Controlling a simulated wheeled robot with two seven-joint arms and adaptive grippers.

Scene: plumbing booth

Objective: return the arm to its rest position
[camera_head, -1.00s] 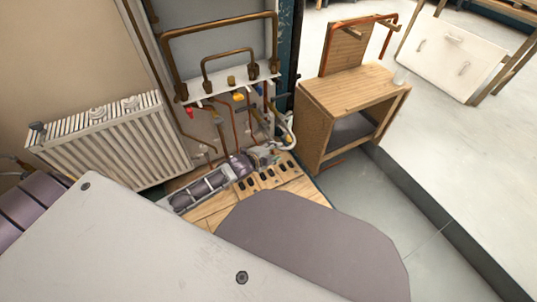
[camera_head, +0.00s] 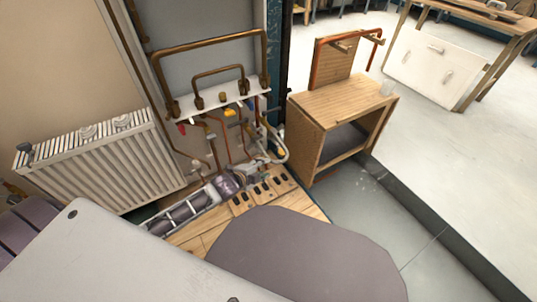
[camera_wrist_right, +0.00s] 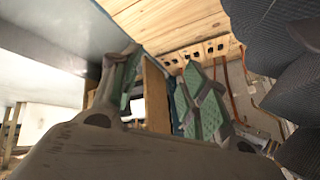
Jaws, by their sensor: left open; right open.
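In the head view my left arm reaches in from the lower left over a wooden board. My left gripper (camera_head: 262,168) is at the end of this arm, small and partly merged with the pipes behind it. It is open, with no held thing visible. In the right wrist view my right gripper (camera_wrist_right: 160,95) has its two green-padded fingers spread apart, with nothing clearly held between them. The right gripper does not show in the head view.
A white radiator (camera_head: 100,165) stands at the left. Copper pipes (camera_head: 210,45) and valves are fixed to the wall panel. A wooden bench (camera_head: 345,100) stands right of the slotted wooden board (camera_head: 262,192). Open grey floor (camera_head: 450,95) lies at the right.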

